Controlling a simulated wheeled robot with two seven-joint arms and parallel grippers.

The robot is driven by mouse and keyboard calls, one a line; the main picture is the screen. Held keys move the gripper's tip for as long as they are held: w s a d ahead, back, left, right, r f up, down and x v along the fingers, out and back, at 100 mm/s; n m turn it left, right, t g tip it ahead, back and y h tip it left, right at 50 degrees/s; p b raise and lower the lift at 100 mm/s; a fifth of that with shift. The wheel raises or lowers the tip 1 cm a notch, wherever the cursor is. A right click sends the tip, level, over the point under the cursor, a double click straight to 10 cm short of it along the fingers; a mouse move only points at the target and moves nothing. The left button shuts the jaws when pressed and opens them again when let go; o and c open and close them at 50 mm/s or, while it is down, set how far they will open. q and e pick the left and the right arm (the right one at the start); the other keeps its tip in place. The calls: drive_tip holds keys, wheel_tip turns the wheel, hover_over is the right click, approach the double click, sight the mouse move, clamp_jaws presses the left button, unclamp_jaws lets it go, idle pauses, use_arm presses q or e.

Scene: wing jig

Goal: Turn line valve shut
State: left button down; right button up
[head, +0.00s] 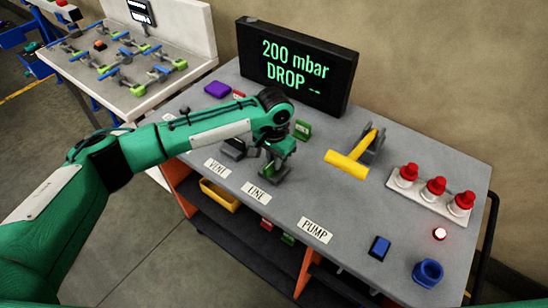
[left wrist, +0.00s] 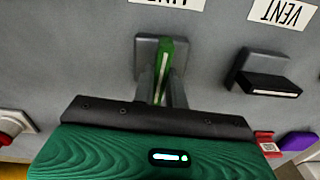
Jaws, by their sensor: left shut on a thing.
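The line valve's green lever (left wrist: 163,68) stands on a grey base behind the LINE label (head: 256,192). My left gripper (head: 271,170) is low over that spot in the head view, and its wrist and fingers hide most of the valve. In the left wrist view the fingers (left wrist: 161,92) are on both sides of the green lever and shut on it. The vent valve with a black handle (left wrist: 272,84) is beside it, apart from the gripper, near the VENT label (left wrist: 281,11). My right gripper is not in view.
A black display (head: 297,65) reads "200 mbar DROP --". Bare bench lies around the PUMP label (head: 315,230).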

use_arm(q)
drive_tip(key=m+p, duration=0.1)
drive_tip(key=m, duration=0.1)
drive_tip(key=m+p, duration=0.1)
drive_tip(key=shift+r+m+p, duration=0.2)
drive_tip(key=shift+m+p, duration=0.1)
drive_tip(key=shift+m, duration=0.1)
drive_tip(key=m+p, duration=0.1)
drive_tip(key=m, duration=0.3)
drive_tip(key=shift+m+p, duration=0.3)
drive_tip(key=shift+p, duration=0.1)
drive_tip(key=m, duration=0.3)
drive_tip(key=shift+m+p, duration=0.3)
drive_tip(key=shift+p, duration=0.1)
drive_tip(key=m, duration=0.3)
drive_tip(key=shift+f, duration=0.1)
drive_tip(key=shift+m, duration=1.1)
drive_tip(key=c, duration=1.4)
unclamp_jaws()
drive_tip(key=shift+c, duration=0.2)
